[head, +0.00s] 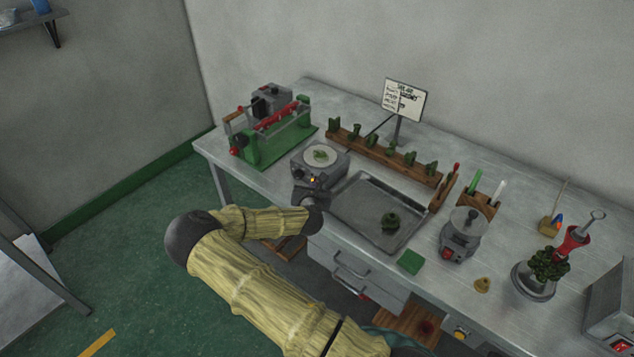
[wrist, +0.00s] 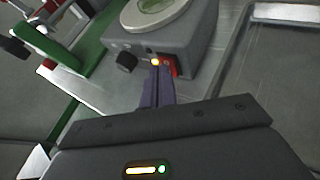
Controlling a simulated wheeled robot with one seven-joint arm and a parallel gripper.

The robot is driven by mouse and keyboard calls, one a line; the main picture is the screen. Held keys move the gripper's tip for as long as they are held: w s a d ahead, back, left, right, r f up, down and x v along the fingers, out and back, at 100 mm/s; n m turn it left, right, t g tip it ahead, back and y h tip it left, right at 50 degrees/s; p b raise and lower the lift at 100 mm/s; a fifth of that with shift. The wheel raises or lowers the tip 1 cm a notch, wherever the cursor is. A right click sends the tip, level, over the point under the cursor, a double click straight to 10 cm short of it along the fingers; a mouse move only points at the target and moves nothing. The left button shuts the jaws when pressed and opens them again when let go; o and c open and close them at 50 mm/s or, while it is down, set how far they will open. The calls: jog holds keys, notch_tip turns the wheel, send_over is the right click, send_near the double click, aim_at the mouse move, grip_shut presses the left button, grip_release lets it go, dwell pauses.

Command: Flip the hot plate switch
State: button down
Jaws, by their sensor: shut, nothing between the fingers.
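The hot plate (head: 321,165) is a grey box with a round pale top, left of the metal tray on the bench. A green piece (head: 320,155) lies on its top. In the wrist view the hot plate (wrist: 185,45) shows its front face with a dark knob (wrist: 126,62), a lit yellow light (wrist: 155,62) and a red switch (wrist: 169,67). My gripper (wrist: 158,75) is shut and empty. Its fingertips are at the front face, beside the red switch and just below the light; I cannot tell whether they touch. The fingertips partly cover the switch.
A wooden rack (head: 385,157) of green pieces runs behind.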

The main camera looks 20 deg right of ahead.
jog(key=shift+s+a, duration=0.1)
jog(key=shift+a, duration=0.05)
jog(key=shift+s+a+f, duration=0.1)
jog(key=shift+s+a, duration=0.25)
jog(key=shift+a, duration=0.1)
jog(key=shift+s+a+f+b, duration=0.2)
jog(key=shift+s+a, duration=0.55)
jog(key=shift+a, duration=0.3)
jog(key=shift+s+a+f+b, duration=0.1)
jog(key=shift+s+a+b, duration=0.1)
jog(key=shift+s+a, duration=0.7)
jog(key=shift+w+a, duration=0.1)
jog(key=shift+w, duration=0.05)
